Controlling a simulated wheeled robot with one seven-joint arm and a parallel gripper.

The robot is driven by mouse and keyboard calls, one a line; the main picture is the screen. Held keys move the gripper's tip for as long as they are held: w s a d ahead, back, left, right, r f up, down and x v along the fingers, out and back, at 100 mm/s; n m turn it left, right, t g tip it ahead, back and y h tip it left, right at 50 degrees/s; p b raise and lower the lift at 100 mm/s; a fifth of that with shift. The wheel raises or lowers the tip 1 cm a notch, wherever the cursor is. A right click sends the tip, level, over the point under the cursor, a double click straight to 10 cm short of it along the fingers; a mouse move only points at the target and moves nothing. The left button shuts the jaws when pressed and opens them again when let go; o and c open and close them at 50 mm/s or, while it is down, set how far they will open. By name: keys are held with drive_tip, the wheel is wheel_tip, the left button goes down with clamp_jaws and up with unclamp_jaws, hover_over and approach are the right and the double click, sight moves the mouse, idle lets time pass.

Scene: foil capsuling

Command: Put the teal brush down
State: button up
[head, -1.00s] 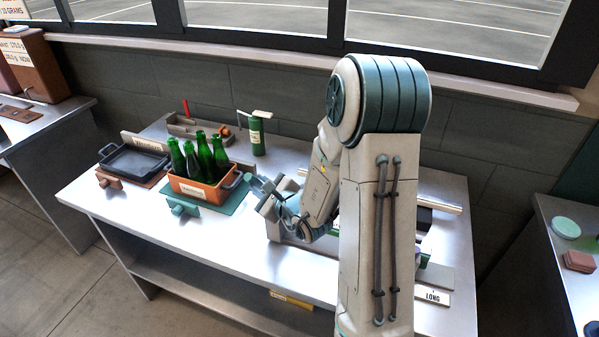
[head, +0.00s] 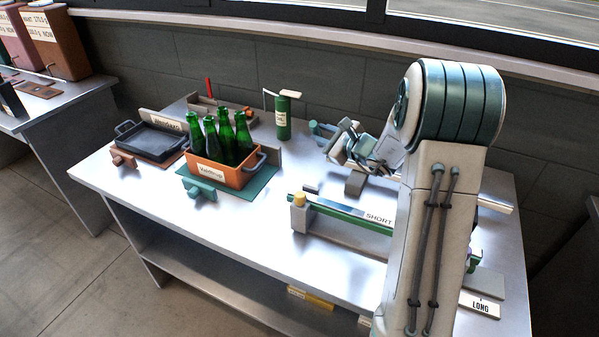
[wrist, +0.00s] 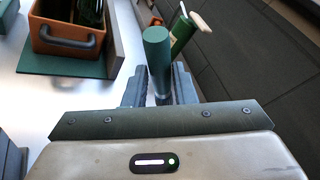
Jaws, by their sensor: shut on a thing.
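My gripper (wrist: 160,88) is shut on a dark teal cylinder, the teal brush (wrist: 157,48), which stands up between the two fingers in the wrist view. Its lower end is hidden by the gripper. In the head view my gripper (head: 328,142) is over the back of the table, right of a green labelled canister (head: 283,117). The teal brush (head: 318,129) shows only as a small end at the fingers there. I cannot tell whether the brush touches the table.
An orange crate (head: 232,176) of green bottles stands on a teal mat (head: 262,181). A dark empty tray (head: 152,140) is to its left. A rail marked SHORT (head: 345,214) lies in front of my arm. The table's front left (head: 200,225) is clear.

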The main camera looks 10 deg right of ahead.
drive_tip(key=shift+f+p, duration=0.4)
drive_tip(key=shift+f, duration=3.85)
drive_tip(key=shift+f+b, duration=0.2)
drive_tip(key=shift+b, duration=0.1)
drive_tip(key=o, duration=1)
drive_tip(key=shift+r, duration=0.1)
drive_tip(key=shift+r+p, duration=0.15)
drive_tip(key=shift+p, duration=0.2)
drive_tip(key=shift+s+d, duration=0.2)
drive_tip(key=shift+s, duration=0.1)
drive_tip(key=b+v, duration=0.2)
drive_tip(key=v, duration=0.9)
drive_tip(key=shift+s+r, duration=0.1)
drive_tip(key=shift+s, duration=0.05)
